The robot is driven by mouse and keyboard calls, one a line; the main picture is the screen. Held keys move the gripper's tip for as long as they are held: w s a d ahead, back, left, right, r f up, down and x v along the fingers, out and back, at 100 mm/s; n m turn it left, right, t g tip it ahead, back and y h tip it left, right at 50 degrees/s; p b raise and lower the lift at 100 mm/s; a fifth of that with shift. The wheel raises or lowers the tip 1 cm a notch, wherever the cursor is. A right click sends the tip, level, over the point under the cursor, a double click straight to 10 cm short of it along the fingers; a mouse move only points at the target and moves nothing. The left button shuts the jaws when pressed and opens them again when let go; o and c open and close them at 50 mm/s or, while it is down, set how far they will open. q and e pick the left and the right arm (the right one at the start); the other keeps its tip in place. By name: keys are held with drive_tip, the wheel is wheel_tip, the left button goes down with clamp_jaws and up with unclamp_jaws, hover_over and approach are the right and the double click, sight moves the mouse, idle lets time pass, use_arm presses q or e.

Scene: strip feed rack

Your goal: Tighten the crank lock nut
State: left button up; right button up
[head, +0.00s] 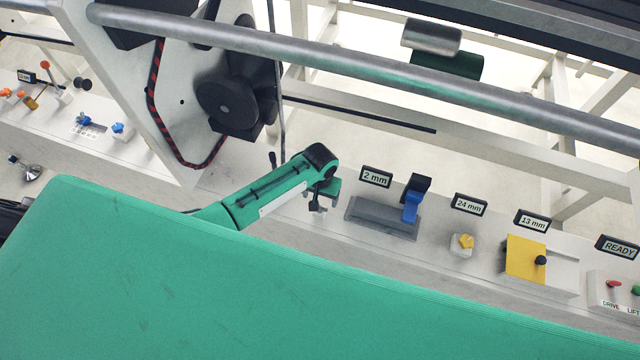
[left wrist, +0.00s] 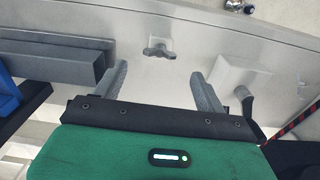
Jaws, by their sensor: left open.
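A small dark grey wing-shaped nut (left wrist: 158,49), which looks like the crank lock nut, sits on the pale panel in the left wrist view. It lies ahead of my left gripper (left wrist: 160,85), between the lines of the two fingers and apart from them. The fingers are wide open with nothing between them. In the head view my left gripper (head: 321,197) hangs over the white rail, left of the "2 mm" sign, and the nut cannot be told clearly there. A pale block with a dark handle (left wrist: 243,95) stands right of the fingers. My right gripper is not in view.
A grey block with a blue lever (head: 411,206) stands right of the gripper, by the "2 mm" sign (head: 376,177). Further right are a yellow knob (head: 466,242) and a yellow plate (head: 525,258). A steel bar (head: 350,65) crosses above.

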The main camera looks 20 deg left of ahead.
use_arm(q)
wheel_tip(320, 180, up, 8)
drive_tip(key=b, duration=0.1)
idle(0.7)
